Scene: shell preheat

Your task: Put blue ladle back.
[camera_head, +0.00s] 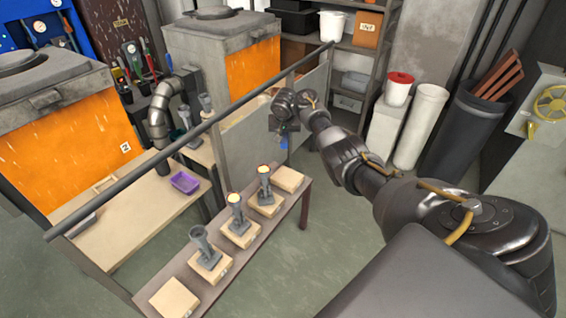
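My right arm reaches in from the lower right, and my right gripper (284,128) is near the middle, beside the grey partition panel and beyond the narrow bench. A small blue piece (284,143) shows directly under its fingers. It may be part of the blue ladle, but most of its shape is hidden or too small to make out. The fingers are dark and small, so I cannot tell whether they are shut on it. My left gripper is not in view.
A narrow bench (188,266) holds wooden blocks and grey cups, two with glowing tops. A dark rail (215,118) runs above the partition (253,150). A wooden table (135,222) with a purple tray (185,182) stands left. Orange-fronted furnaces (75,145) stand behind. Floor right of the bench is clear.

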